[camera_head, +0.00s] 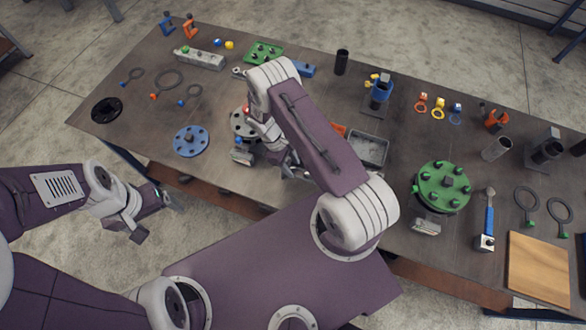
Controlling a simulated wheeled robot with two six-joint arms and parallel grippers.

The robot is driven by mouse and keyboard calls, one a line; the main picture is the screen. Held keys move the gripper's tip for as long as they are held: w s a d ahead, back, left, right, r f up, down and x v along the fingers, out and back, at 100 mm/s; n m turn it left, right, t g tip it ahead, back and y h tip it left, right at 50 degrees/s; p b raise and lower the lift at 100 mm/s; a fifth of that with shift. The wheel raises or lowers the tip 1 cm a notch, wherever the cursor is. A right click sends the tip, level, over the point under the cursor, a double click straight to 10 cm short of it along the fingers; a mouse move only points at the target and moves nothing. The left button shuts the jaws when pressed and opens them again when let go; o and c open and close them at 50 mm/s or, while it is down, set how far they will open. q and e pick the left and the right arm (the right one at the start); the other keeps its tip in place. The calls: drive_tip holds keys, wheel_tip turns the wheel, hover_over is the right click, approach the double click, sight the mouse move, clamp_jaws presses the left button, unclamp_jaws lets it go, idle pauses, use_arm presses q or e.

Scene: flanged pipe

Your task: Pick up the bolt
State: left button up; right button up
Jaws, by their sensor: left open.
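Several dark bolts stand in the green flange (442,181) at the right of the table; which bolt is meant I cannot tell. A grey flange (241,124) is partly hidden behind my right arm at the middle of the table. My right gripper (268,160) points down over the table near this flange; the arm covers much of it, so its jaws and anything between them are unclear. My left gripper (152,216) is open and empty, off the table's front edge at the left.
A grey tray (384,153) lies right of my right arm. A blue flange (191,141) and a black ring (107,110) lie at the left. A wrench with a blue handle (489,222) and a wooden board (539,268) lie at the right. The front left of the table is fairly clear.

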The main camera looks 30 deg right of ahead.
sight(296, 168)
clamp_jaws()
drive_tip(key=shift+r+b, duration=0.35)
drive_tip(key=shift+r, duration=0.15)
wheel_tip(296, 168, up, 3)
drive_tip(key=shift+w+f+b, duration=0.1)
drive_tip(key=shift+f+b, duration=0.1)
drive_tip(key=shift+b, duration=0.45)
drive_tip(key=s+a+r+b, duration=0.3)
drive_tip(key=s+r, duration=0.4)
drive_tip(key=s, duration=0.4)
drive_tip(key=shift+a+r, duration=0.25)
drive_tip(key=shift+a, duration=0.6)
